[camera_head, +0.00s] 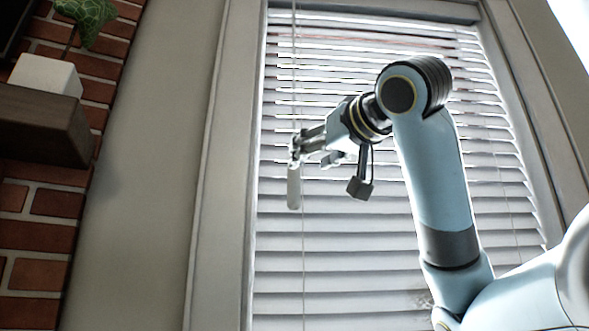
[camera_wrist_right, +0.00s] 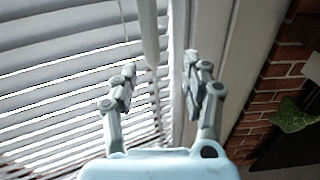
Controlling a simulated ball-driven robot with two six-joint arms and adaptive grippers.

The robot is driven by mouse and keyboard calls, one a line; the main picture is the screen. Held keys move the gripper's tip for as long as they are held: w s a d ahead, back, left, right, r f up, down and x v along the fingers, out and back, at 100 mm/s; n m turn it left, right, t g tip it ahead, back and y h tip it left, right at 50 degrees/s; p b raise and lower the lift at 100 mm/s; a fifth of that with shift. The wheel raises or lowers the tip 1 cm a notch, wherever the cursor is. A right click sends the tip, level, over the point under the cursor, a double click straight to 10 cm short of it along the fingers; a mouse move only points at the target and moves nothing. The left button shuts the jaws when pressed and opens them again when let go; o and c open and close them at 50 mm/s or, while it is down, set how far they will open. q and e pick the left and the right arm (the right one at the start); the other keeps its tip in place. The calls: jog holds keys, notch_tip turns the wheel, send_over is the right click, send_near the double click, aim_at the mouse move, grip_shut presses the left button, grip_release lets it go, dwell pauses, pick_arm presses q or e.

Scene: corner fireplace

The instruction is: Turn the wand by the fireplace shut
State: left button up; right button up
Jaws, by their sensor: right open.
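The wand (camera_head: 293,188) is a pale, slim handle hanging upright on a thin cord in front of the window blind (camera_head: 380,220), near its left side. My right gripper (camera_head: 312,148) is at the handle's upper end, with its fingers pointing left. The blind's slats are tilted, with bright light coming through the gaps. My left gripper is not in view.
The window frame (camera_head: 222,200) stands just left of the wand, then a bare plaster wall (camera_head: 150,170). At the far left, a dark wooden mantel (camera_head: 45,130) juts from the brick fireplace (camera_head: 40,235), carrying a white pot (camera_head: 45,75) with a green plant (camera_head: 88,18).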

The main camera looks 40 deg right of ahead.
aim_at(296, 174)
jog(key=shift+h, duration=0.3)
jog(key=w+p, duration=0.1)
jog(key=p, duration=0.1)
jog(key=w+d+p, duration=0.1)
jog(key=p, duration=0.1)
jog(key=w+d+p, duration=0.1)
jog(key=shift+w+d+r+p, duration=0.2)
jog(key=shift+r+p, duration=0.1)
jog(key=shift+p, duration=0.1)
jog(key=p+x, duration=0.1)
jog(key=x, duration=0.2)
jog(key=p+x, duration=0.1)
jog(key=x, duration=0.3)
jog(key=shift+f, duration=0.25)
